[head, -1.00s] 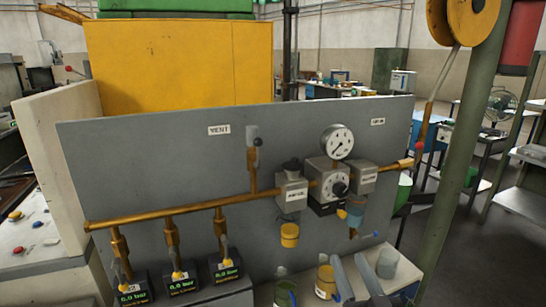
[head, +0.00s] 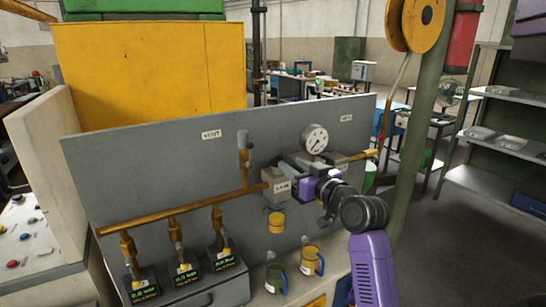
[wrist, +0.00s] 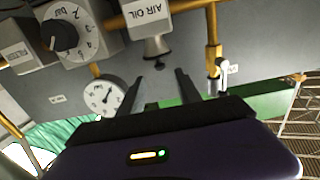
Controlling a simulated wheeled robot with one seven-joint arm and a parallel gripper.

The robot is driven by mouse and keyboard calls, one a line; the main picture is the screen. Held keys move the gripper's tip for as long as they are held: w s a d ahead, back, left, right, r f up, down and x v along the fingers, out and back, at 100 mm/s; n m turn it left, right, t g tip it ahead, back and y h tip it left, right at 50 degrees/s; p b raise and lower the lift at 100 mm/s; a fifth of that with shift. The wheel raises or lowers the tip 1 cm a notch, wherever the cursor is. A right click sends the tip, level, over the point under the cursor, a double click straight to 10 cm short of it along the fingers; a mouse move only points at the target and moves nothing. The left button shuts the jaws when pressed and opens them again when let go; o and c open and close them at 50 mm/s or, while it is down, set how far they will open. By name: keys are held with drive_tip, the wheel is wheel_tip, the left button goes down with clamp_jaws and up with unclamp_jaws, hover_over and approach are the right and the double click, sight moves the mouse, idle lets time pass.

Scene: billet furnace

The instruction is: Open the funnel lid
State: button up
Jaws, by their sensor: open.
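In the wrist view, which is upside down, a light grey funnel (wrist: 154,46) sticks out of the box labelled AIR OIL (wrist: 158,14). A small dark knob (wrist: 159,66) shows at its wide end, which looks closed by the lid. My gripper (wrist: 158,80) is open, its two dark fingers apart on either side of the knob's line, with nothing visible between them. Whether a finger touches the lid cannot be told. In the head view my purple gripper body is close beside the AIR OIL box (head: 279,186); its fingertips and the lid are not clear there.
The pressure gauge (head: 315,138) and the dial regulator (wrist: 68,32) are close to my gripper. A copper pipe (head: 170,210) runs along the grey panel (head: 100,160). A vent valve (wrist: 222,75) stands to one side. Mugs (head: 312,260) stand on the bench below.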

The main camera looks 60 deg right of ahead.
sight(280, 156)
drive_tip(key=p+x, duration=0.2)
drive_tip(key=x, duration=0.5)
drive_tip(key=shift+w+d, duration=0.1)
drive_tip(key=shift+w, duration=0.15)
clamp_jaws()
